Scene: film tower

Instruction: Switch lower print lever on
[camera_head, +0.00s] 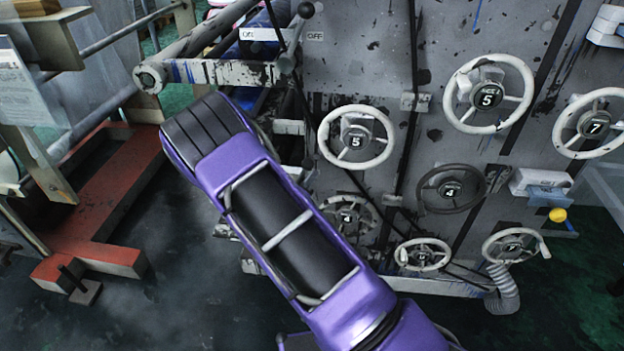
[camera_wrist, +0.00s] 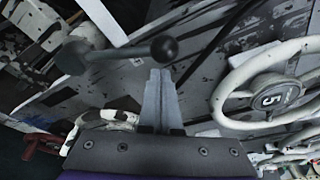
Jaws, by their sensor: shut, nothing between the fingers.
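A dark ball-ended lever (camera_head: 297,30) is on the grey machine in the head view, its knob pointing up and slightly right from a round hub. An ON label (camera_head: 248,33) is to its left and an OFF label (camera_head: 315,36) to its right. In the wrist view the lever (camera_wrist: 125,52) lies across the picture, its ball at the right end. My gripper (camera_wrist: 160,73) is shut and empty, its tips just below the ball in the picture; I cannot tell whether they touch. My purple arm hides the gripper in the head view.
A paint-splattered bar (camera_head: 225,73) juts out left of the lever. A red frame (camera_head: 100,220) stands on the floor at left.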

